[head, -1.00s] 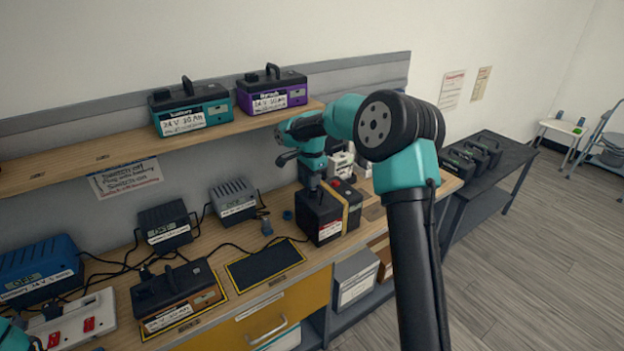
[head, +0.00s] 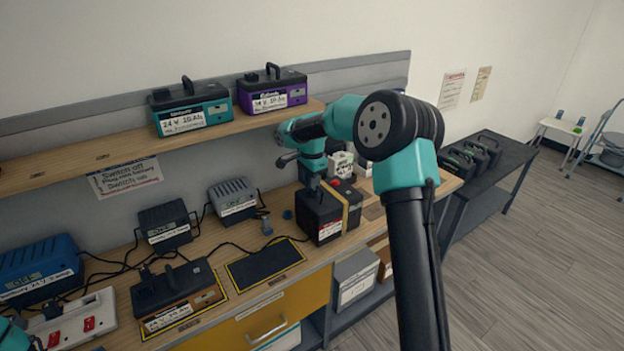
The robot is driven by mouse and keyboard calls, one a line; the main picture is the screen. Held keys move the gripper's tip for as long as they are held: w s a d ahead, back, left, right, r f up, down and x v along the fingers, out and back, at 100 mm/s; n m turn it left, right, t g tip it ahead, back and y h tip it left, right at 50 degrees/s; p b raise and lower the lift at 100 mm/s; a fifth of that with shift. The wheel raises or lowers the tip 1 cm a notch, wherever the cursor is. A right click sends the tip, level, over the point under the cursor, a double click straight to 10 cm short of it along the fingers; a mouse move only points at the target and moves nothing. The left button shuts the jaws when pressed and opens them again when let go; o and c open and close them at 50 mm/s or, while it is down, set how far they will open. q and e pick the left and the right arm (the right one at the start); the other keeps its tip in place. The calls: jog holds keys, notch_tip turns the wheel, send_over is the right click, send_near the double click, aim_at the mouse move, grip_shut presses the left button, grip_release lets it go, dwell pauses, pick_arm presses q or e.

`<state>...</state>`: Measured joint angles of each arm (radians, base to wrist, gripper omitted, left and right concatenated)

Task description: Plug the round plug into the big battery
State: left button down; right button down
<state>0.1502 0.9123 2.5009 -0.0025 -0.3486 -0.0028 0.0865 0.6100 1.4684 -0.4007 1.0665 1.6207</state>
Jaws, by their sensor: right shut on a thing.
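My right gripper (head: 315,186) reaches down at the back right of the bench and is shut on the top of a black battery (head: 328,230) with a tan band. That battery stands at the bench's right part; its handle is mostly hidden by the gripper. Another black battery (head: 165,290) with a brown label side stands in a yellow-outlined area at front left. A grey plug (head: 267,228) on a cable lies near the grey charger (head: 233,198). I cannot tell which plug is round. Only a teal bit of my left arm shows at the lower left corner; its gripper is out of view.
An empty yellow-edged dark mat (head: 262,264) lies between the two batteries. A blue charger (head: 38,268), a black charger (head: 166,226) and a white switch strip (head: 72,322) are at left. Teal (head: 190,108) and purple (head: 271,90) batteries stand on the shelf. Cables cross the bench.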

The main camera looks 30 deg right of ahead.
jog(key=shift+f, duration=0.65)
jog(key=c, duration=0.9)
grip_release()
notch_tip(320, 180, up, 17)
jog(key=shift+r, duration=0.15)
dwell(0.8)
